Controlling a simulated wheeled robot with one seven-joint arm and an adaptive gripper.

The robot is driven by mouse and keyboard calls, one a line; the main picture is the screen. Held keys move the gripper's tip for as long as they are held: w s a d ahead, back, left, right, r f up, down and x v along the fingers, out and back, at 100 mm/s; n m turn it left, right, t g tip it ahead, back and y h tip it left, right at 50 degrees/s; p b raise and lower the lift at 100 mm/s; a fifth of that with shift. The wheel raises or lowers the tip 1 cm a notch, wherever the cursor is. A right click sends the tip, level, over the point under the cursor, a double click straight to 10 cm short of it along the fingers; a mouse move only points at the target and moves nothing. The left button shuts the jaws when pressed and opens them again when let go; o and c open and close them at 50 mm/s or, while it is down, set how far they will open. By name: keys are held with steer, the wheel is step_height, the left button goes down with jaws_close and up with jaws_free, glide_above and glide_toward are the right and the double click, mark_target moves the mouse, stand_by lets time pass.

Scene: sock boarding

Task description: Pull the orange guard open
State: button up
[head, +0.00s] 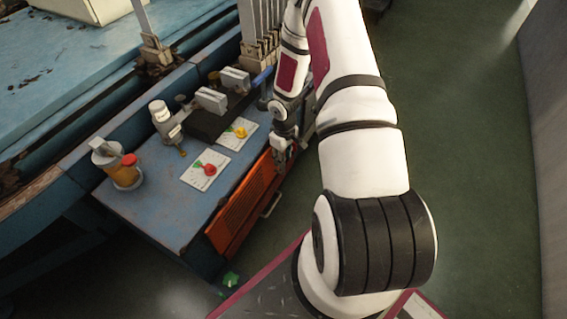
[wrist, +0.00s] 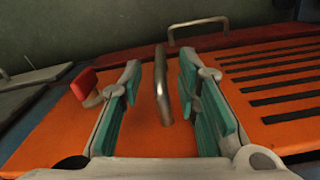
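The orange guard (head: 238,216) hangs at the front side of the blue bench in the head view. It fills much of the wrist view as an orange panel with dark slots (wrist: 270,85). A metal bar handle (wrist: 161,86) on it stands between the teal-padded fingers of my gripper (wrist: 158,110). The fingers are open, with a gap on each side of the bar. In the head view my gripper (head: 282,158) is at the guard's far end, where the arm partly hides the guard.
A second metal handle (wrist: 197,24) lies beyond the gripper. A red-tipped lever (wrist: 84,84) is just left of the left finger. On the bench (head: 150,205) are a red knob (head: 209,169), a yellow knob (head: 241,132) and an orange jar (head: 125,178). Green floor (head: 460,150) right of my arm is clear.

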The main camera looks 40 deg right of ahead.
steer(key=shift+f, duration=0.85)
steer(key=shift+c, duration=0.2)
jaws_close()
